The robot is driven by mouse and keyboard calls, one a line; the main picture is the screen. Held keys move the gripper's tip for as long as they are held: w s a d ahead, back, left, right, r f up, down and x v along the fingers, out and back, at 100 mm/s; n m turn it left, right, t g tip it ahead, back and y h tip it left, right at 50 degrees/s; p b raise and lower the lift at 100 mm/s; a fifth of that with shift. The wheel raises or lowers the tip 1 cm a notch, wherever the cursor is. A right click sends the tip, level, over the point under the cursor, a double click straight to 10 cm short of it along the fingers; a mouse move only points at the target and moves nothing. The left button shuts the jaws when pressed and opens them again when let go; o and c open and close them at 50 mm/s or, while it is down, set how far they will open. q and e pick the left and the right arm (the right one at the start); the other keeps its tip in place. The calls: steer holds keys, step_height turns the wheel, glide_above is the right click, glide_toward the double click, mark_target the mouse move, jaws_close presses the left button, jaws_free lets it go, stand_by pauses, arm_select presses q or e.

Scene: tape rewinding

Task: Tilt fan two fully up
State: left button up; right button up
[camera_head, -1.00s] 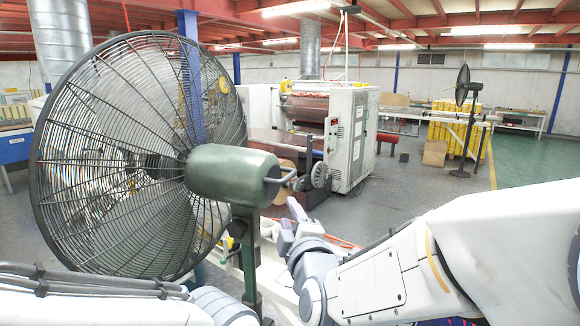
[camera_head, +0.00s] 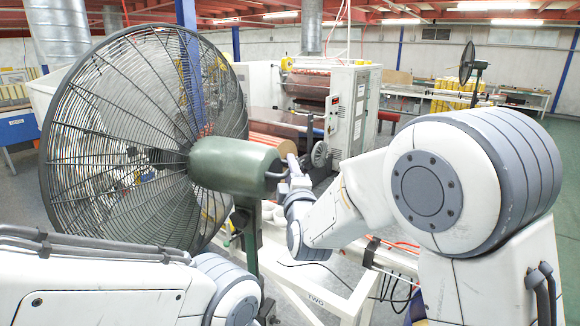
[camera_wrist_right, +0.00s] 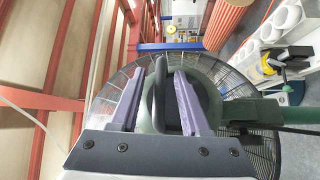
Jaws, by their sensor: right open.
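The large fan (camera_head: 145,150) has a round black wire cage and a green motor housing (camera_head: 235,165), on a dark green post at the left. A small dark hooked handle (camera_head: 274,175) sticks out of the housing's right end. My right gripper (camera_head: 288,168) is at this handle. In the right wrist view its purple fingers (camera_wrist_right: 171,70) stand apart with the dark handle bar (camera_wrist_right: 159,100) between them and the green housing (camera_wrist_right: 205,100) behind. I cannot tell whether a finger touches the bar. My left arm crosses the bottom left; its gripper is out of view.
A white frame (camera_head: 335,297) marked "TWO" stands on the floor right of the post, with cables on it. A second fan (camera_head: 468,65) stands far back right. A large machine (camera_head: 350,105) is behind. The wrist view shows white rolls (camera_wrist_right: 280,22).

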jaws_close()
steer(key=shift+f, duration=0.1)
stand_by(1.3)
